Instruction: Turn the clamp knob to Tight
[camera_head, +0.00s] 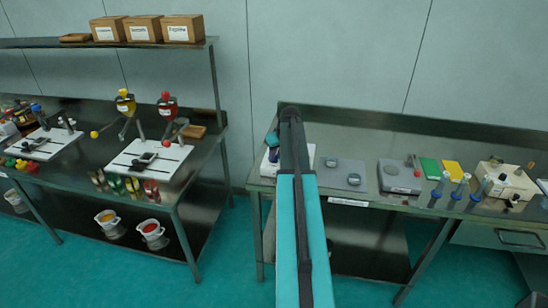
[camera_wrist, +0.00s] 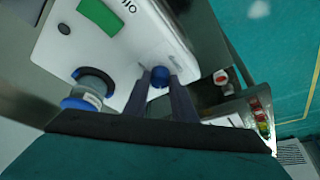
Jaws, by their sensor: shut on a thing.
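In the wrist view a white device (camera_wrist: 130,40) fills the upper middle, with printed lettering and a green panel (camera_wrist: 100,16) on it. A small blue knob (camera_wrist: 160,74) stands at its lower right. My gripper (camera_wrist: 160,83) has one dark finger on each side of this knob and is shut on it. Any Tight marking cannot be made out. In the head view my arm covers the gripper and the knob; only parts of the white device (camera_head: 268,167) show beside the arm on the right bench.
A blue-and-clear round part (camera_wrist: 84,94) sits left of my fingers. The right bench (camera_head: 350,203) also bears a grey plate (camera_head: 343,180), a grey box (camera_head: 400,186), several blue-based flasks and a beige device (camera_head: 507,184). A left bench carries white boards and bottles.

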